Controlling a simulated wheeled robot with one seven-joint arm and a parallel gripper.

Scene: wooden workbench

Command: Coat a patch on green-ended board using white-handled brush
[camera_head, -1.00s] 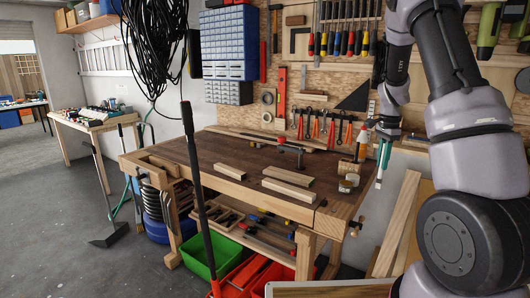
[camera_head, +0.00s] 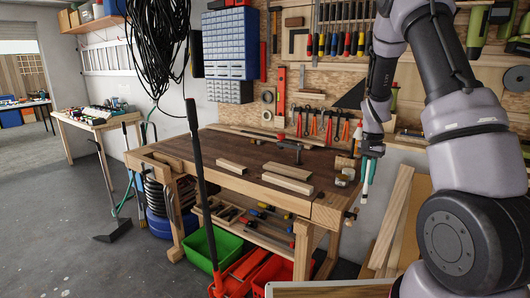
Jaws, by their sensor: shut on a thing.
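My gripper (camera_head: 371,158) is at the right end of the workbench (camera_head: 232,184), beside its edge, and is shut on a thin white and teal item, likely the white-handled brush (camera_head: 365,182), which points downward. Its bristles are too small to make out. I cannot tell which has a green end. The brush is apart from all of them.
Small round containers (camera_head: 345,177) stand at the bench's right end, close to my gripper. A dark clamp or hammer-like tool (camera_head: 290,146) is behind the boards. A black pole (camera_head: 198,160) rises in front of the bench. Tools hang on the pegboard behind.

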